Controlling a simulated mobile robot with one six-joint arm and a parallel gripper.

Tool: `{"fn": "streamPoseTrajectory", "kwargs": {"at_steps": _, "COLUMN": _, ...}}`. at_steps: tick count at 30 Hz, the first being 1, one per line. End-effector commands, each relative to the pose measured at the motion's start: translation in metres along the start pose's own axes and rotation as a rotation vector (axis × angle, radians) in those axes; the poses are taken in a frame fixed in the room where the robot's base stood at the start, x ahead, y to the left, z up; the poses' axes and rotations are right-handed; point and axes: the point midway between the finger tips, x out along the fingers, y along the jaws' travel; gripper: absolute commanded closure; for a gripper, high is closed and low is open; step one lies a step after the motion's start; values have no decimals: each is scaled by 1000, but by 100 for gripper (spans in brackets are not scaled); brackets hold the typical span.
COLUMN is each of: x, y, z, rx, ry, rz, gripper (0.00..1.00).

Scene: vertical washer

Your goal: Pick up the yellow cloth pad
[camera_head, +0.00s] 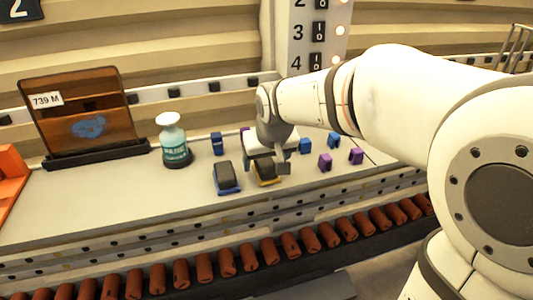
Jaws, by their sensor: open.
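The yellow cloth pad (266,181) lies on the pale work table, with a dark body above a yellow lower edge. My gripper (267,164) is over it, pointing down, with its jaws open. The gripper hides the upper part of the pad. I cannot tell from this view whether the fingers touch the pad or are just above it. A similar dark pad with a blue lower edge (227,179) stands just left of the gripper.
A teal bottle with a white cap (174,142) and an upright brown panel (85,115) stand left. Small blue blocks (305,146) and purple blocks (325,162) lie right of the gripper. A row of brown rollers (250,255) runs along the front. Bare table (110,200) is at front left.

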Motion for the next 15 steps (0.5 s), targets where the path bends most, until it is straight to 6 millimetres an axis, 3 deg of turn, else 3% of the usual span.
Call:
{"fn": "streamPoseTrajectory", "kwargs": {"at_steps": 4, "x": 16, "y": 0, "z": 0, "rx": 0, "ry": -2, "rz": 0, "gripper": 25}}
{"fn": "streamPoseTrajectory", "kwargs": {"at_steps": 12, "x": 19, "y": 0, "z": 0, "rx": 1, "ry": 1, "rz": 1, "gripper": 25}}
{"fn": "streamPoseTrajectory", "kwargs": {"at_steps": 15, "x": 19, "y": 1, "z": 0, "rx": 1, "ry": 1, "rz": 1, "gripper": 33}}
